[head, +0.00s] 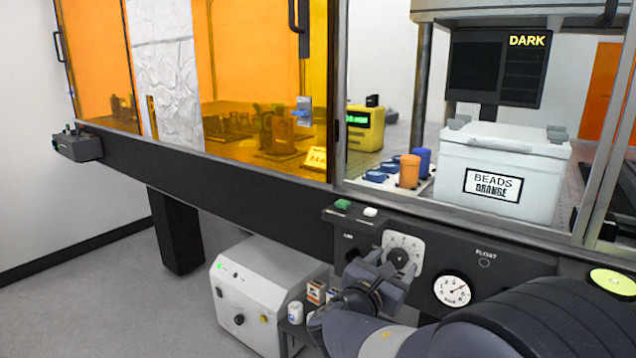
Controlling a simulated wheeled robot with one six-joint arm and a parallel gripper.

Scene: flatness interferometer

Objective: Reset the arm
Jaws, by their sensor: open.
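My gripper (384,270) is open, in front of the dark control panel (520,258) on the front of the bench. Its fingers are close to a knob on a white dial plate (404,242). I cannot tell whether they touch the knob. My arm reaches in from the lower right and hides part of the panel. No object shows between the fingers.
A green button (343,204), a white button (371,212) and a round gauge (452,290) are nearby. Above stands a white box marked BEADS ORANGE (500,165). Below is a grey cabinet (262,290). Orange panels (230,70) enclose the bench's left side. Floor at left is clear.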

